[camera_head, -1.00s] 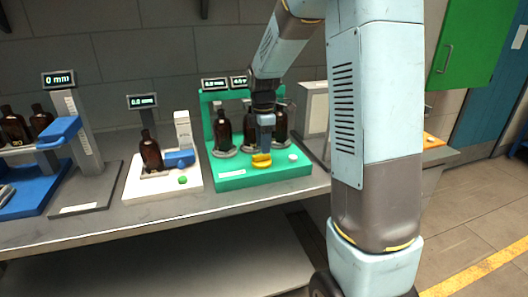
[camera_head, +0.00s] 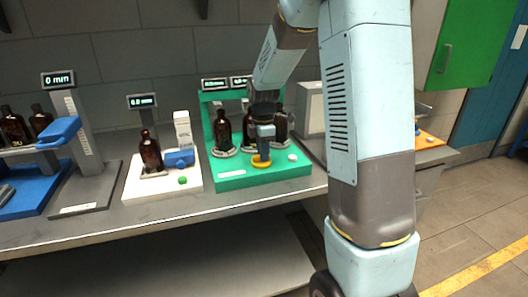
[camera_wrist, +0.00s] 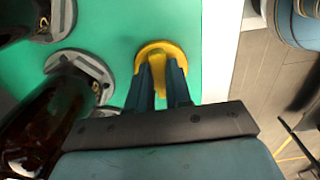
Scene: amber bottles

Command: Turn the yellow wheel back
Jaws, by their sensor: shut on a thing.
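The yellow wheel (camera_head: 261,164) lies flat at the front of the green stand (camera_head: 236,182). It also shows in the wrist view (camera_wrist: 147,52), with a raised yellow bar across it. My gripper (camera_head: 263,152) points down over the wheel, and in the wrist view its two fingers (camera_wrist: 160,75) are shut on the bar. Amber bottles (camera_head: 222,130) stand on the green stand behind the wheel. One bottle there is partly hidden by my gripper and arm.
A white button (camera_head: 292,157) sits right of the wheel. To the left are a white stand (camera_head: 135,188) with an amber bottle and green button, and a gauge stand (camera_head: 75,205) with a blue part. Small displays (camera_head: 214,84) top the green stand; their digits are hard to read.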

